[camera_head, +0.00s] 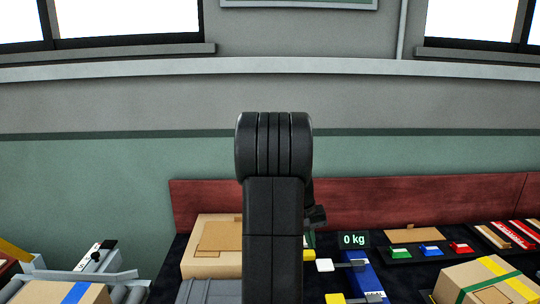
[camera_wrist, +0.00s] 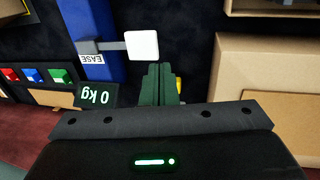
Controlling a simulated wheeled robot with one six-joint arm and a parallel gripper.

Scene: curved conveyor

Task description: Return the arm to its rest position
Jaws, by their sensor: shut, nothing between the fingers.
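My dark arm stands upright in the middle of the head view, its rounded joint at the top. It hides part of the table behind it. My gripper (camera_wrist: 160,72) shows in the wrist view with its two dark green fingers together, shut and empty. The fingers point over the dark table top, between a white square pad (camera_wrist: 142,45) and a cardboard box (camera_wrist: 270,75). A small yellow piece shows partly behind the fingers. In the head view the fingers are hidden or too small to make out.
The cardboard box (camera_head: 213,262) lies left of my arm. A "0 kg" display (camera_head: 354,240) and a blue device (camera_head: 366,278) are to the right. A yellow-taped box (camera_head: 485,280) is front right; a blue-taped box (camera_head: 62,293) is front left. A red board (camera_head: 420,197) backs the table.

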